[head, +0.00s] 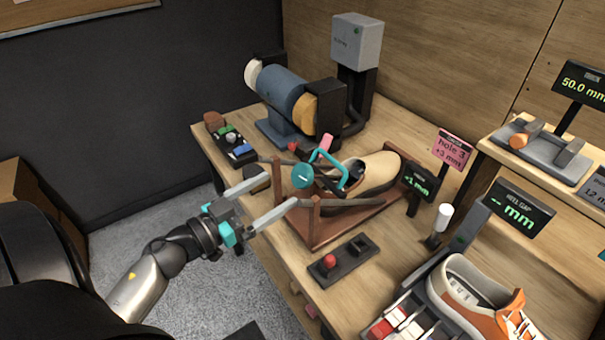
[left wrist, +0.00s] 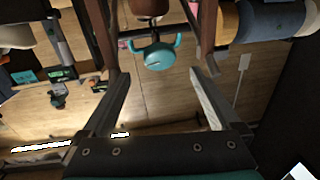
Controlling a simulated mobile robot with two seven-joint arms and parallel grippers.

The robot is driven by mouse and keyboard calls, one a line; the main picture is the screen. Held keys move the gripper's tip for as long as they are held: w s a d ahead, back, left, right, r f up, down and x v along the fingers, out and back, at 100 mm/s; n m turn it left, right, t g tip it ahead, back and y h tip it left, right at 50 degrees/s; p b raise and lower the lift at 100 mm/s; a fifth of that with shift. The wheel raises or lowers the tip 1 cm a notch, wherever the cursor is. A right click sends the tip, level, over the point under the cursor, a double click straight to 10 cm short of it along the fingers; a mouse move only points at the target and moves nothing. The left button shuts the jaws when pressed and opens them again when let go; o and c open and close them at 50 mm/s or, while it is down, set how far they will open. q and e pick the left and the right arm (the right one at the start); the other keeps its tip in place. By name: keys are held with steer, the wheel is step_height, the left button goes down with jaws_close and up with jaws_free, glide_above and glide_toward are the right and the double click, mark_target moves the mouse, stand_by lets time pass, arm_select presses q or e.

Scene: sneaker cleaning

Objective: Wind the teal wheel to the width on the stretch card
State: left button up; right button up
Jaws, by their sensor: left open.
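The teal wheel (head: 302,176) is on the near end of a wooden shoe stretcher frame (head: 326,232), which holds a tan shoe (head: 374,173). The wheel also shows in the left wrist view (left wrist: 159,56), ahead of and between my fingers. The pink stretch card (head: 452,150) reads "hole 3" and "+3 mm". A small dark display (head: 418,183) by the frame reads about "+1 mm". My left gripper (head: 283,194) is open and empty, its fingers pointing at the wheel and apart from it. My right gripper is not in view.
A blue bench grinder (head: 284,98) stands at the back. A small switch box with a red knob (head: 343,260) lies in front of the frame. An orange sneaker (head: 474,300) sits at front right, near a "HEEL GAP" display (head: 517,208). Floor is free left of the bench.

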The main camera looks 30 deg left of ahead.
mark_target(299, 176)
arm_select(q)
steer(key=x, duration=0.8)
steer(key=shift+w+d, duration=0.1)
steer(key=shift+d, duration=0.05)
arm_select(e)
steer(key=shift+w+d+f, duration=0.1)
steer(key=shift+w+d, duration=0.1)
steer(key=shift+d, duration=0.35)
arm_select(q)
steer(key=c, duration=1.4)
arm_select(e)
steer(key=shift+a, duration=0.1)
